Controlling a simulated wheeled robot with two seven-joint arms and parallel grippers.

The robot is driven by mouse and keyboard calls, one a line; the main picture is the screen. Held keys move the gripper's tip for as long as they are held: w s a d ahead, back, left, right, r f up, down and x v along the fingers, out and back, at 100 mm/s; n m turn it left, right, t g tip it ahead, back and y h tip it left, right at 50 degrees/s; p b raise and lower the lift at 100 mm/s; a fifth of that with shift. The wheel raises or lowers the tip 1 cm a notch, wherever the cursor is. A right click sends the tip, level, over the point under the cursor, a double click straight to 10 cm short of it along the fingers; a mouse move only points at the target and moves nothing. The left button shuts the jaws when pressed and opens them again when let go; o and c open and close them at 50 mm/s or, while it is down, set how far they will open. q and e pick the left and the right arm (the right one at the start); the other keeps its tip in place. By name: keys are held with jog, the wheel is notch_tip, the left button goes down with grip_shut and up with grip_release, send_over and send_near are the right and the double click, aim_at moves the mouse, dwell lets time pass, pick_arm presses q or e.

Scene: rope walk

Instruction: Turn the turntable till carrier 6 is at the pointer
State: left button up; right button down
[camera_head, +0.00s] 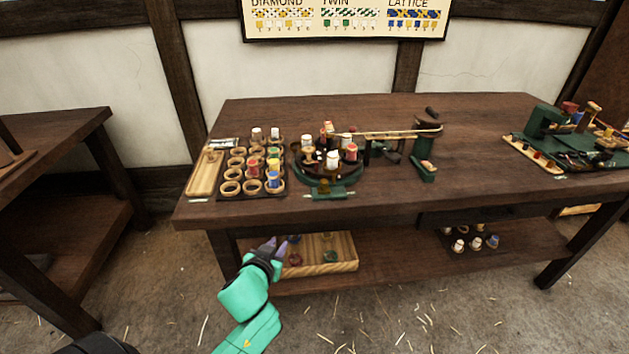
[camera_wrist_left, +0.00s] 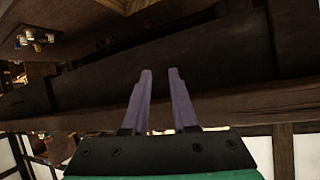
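The turntable (camera_head: 318,172) is a round dark green device near the table's front edge, carrying several bobbins in white, red and black. The carrier numbers and the pointer are too small to read or make out. A cord runs from it to a green stand (camera_head: 425,150) on the right. My left gripper (camera_head: 275,243) is in front of the table, below the tabletop edge and left of the turntable, apart from it. In the left wrist view its two purple fingers (camera_wrist_left: 160,85) stand apart with nothing between them. My right gripper does not show.
A rack of rings (camera_head: 231,187) with some bobbins and a wooden tray (camera_head: 204,174) lie left of the turntable. A green machine (camera_head: 575,140) stands at the right end. The lower shelf holds a wooden box (camera_head: 345,262) and several bobbins (camera_head: 475,243). The table's right middle is clear.

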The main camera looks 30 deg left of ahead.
pick_arm(q)
notch_tip(320, 180, up, 9)
jog(key=n+t, duration=0.1)
jog(key=t, duration=0.2)
jog(key=m+t+h, duration=0.1)
jog(key=t+h, duration=0.1)
jog(key=t, duration=0.1)
send_near(316, 165)
jog(key=w, duration=0.9)
jog(key=shift+a, duration=0.4)
jog(key=shift+r, duration=0.1)
grip_shut()
